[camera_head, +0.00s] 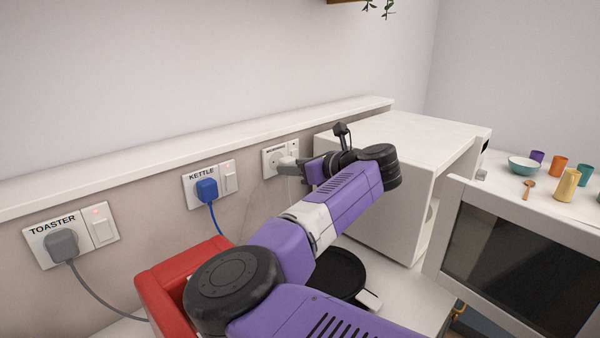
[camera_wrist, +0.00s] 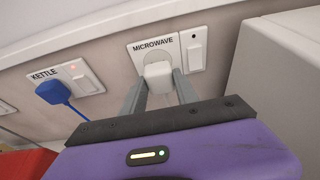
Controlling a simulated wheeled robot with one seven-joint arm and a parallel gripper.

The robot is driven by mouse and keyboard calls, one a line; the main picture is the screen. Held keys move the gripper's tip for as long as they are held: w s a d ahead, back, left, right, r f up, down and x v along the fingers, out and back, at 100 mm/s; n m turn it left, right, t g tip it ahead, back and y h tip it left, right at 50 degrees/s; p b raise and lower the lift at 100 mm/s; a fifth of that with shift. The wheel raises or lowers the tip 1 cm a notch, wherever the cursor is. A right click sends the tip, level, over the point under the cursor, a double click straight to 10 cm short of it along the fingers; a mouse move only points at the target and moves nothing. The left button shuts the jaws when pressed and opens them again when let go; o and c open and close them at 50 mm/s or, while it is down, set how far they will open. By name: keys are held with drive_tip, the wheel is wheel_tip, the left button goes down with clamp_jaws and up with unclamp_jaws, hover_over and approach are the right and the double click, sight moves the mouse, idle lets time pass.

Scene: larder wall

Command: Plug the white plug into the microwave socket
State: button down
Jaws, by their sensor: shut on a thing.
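The white plug (camera_wrist: 157,78) is between the two grey fingers of my gripper (camera_wrist: 160,88), which is shut on it. In the wrist view it lies right over the front of the microwave socket (camera_wrist: 140,51), whose label reads MICROWAVE. I cannot tell whether its pins are in the socket. In the head view, my gripper (camera_head: 300,167) is at the wall by the microwave socket (camera_head: 270,162). The white plug (camera_head: 287,162) shows at the socket's face, partly covered by my gripper.
A blue plug (camera_head: 207,189) is in the kettle socket and a grey plug (camera_head: 62,245) is in the toaster socket, both left along the wall. A white cabinet (camera_head: 385,210) stands close to the right of my gripper. A ledge (camera_head: 130,163) runs above the sockets.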

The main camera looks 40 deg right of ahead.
sight(291, 163)
drive_tip(key=shift+w, duration=0.8)
drive_tip(key=shift+r+p, duration=0.15)
drive_tip(key=shift+p, duration=0.65)
idle(1.6)
drive_tip(key=shift+w, duration=0.5)
idle(0.5)
drive_tip(key=c, duration=0.9)
unclamp_jaws()
drive_tip(key=shift+o, duration=0.2)
drive_tip(key=shift+b+v, duration=0.4)
drive_tip(key=shift+v, duration=3.45)
drive_tip(key=shift+a, duration=0.1)
